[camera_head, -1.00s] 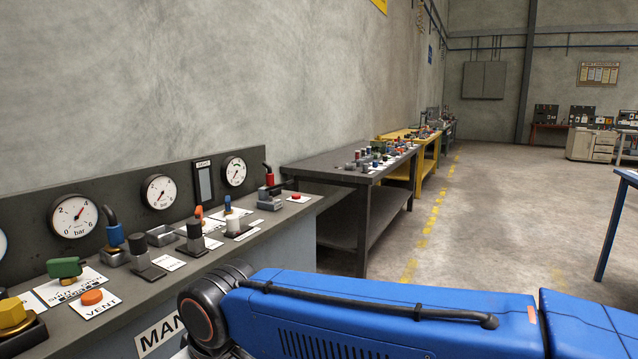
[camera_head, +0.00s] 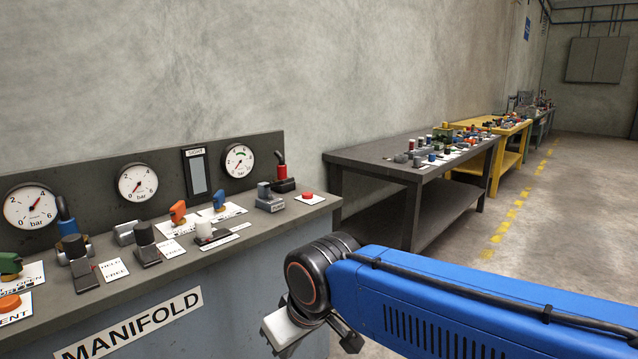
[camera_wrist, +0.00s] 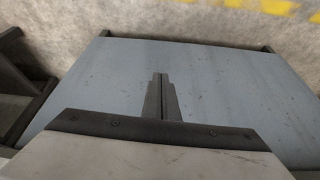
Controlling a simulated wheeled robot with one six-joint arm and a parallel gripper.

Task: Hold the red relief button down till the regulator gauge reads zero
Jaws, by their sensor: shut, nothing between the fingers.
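A small red button (camera_head: 307,195) sits on a white plate at the right end of the manifold bench top. I cannot tell which is the regulator gauge or read the needles well. In the wrist view my gripper (camera_wrist: 160,76) is shut and empty, above a grey-blue surface. The button is not in that view. In the head view my wrist is low, in front of the bench and apart from the button.
The manifold bench (camera_head: 180,285) carries several knobs, levers and an orange vent button (camera_head: 9,303) at far left. A red-handled fitting (camera_head: 282,175) stands behind the red button. A dark table (camera_head: 370,158) and a yellow table (camera_head: 505,128) stand beyond. The floor at right is clear.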

